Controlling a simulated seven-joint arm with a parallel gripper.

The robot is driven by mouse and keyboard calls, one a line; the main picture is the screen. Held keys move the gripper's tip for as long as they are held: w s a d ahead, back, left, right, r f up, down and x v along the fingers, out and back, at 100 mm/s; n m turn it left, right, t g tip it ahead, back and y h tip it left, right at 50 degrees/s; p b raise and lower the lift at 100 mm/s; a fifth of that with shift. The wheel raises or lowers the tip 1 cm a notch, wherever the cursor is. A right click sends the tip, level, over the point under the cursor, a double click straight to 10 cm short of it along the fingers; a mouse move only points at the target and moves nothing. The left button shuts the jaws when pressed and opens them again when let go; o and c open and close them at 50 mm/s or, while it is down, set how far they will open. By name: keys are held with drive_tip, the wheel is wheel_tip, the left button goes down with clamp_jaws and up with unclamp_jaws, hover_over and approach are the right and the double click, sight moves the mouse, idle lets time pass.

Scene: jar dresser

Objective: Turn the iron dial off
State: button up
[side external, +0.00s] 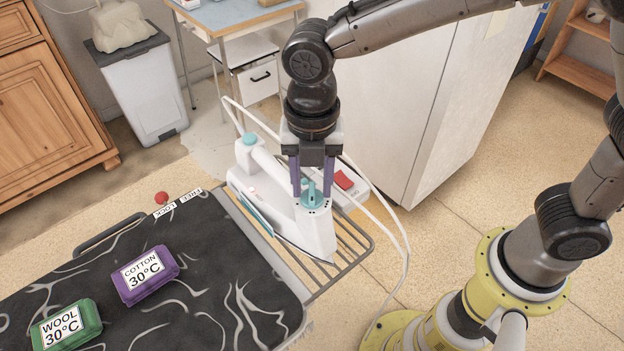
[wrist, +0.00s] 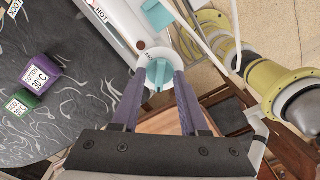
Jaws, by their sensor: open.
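The white iron (side external: 316,232) rests on the wire rack (side external: 345,262) at the end of the ironing board. Its teal dial (side external: 312,200) stands on top, and in the wrist view the dial (wrist: 158,77) shows between my fingertips. My gripper (side external: 313,188) points straight down with its two purple fingers open, one on each side of the dial's raised grip. In the wrist view my gripper (wrist: 161,72) straddles the dial. I cannot tell whether either finger touches it.
A white cord loops right of the iron. A red switch (side external: 344,180) sits behind it. A purple cotton block (side external: 147,276) and a green wool block (side external: 66,325) lie on the dark board cover (side external: 205,290). A white cabinet (side external: 440,90) stands behind my arm.

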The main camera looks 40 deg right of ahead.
clamp_jaws()
